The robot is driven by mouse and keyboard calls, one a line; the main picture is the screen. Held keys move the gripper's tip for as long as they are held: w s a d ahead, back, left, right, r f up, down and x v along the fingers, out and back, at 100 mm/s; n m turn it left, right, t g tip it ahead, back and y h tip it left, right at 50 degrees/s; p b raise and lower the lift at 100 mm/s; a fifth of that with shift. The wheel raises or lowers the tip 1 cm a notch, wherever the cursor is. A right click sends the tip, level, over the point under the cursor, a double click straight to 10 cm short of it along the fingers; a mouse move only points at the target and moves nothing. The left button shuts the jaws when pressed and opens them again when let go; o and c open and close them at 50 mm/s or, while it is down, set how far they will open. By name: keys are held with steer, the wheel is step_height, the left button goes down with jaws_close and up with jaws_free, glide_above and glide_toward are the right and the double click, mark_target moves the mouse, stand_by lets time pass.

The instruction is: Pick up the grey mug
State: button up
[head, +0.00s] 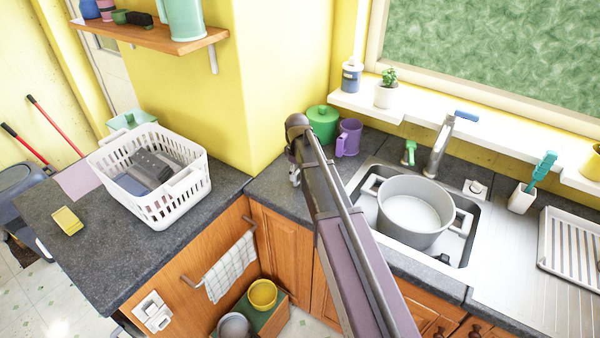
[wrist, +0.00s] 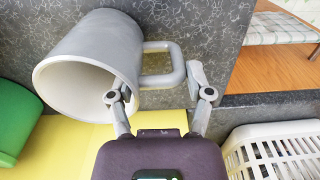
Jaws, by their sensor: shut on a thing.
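The grey mug (wrist: 95,55) shows large in the wrist view, its open rim facing the lower left and its handle to the right. My gripper (wrist: 166,88) is shut on it, one finger at the rim and wall, the other at the outer side of the handle. In the head view my gripper (head: 293,172) is over the counter by the yellow wall corner. I cannot make out the mug there; my arm hides that spot. I cannot tell whether the mug touches the counter.
A green pot (head: 322,122) and a purple mug (head: 348,138) stand close by to the right. A sink with a large pot (head: 414,218) is farther right. A white basket (head: 178,200) stands on the left counter (head: 105,245). A wall shelf (head: 160,38) hangs above.

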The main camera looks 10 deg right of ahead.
steer(key=shift+r, duration=0.15)
step_height(320, 180, up, 4)
steer(key=p, duration=0.3)
steer(key=shift+f+p, duration=0.2)
steer(key=shift+p, duration=0.2)
steer(key=s+r+p, duration=0.1)
steer(key=s, duration=1.5)
steer(key=shift+d, duration=0.2)
steer(key=shift+d, duration=0.1)
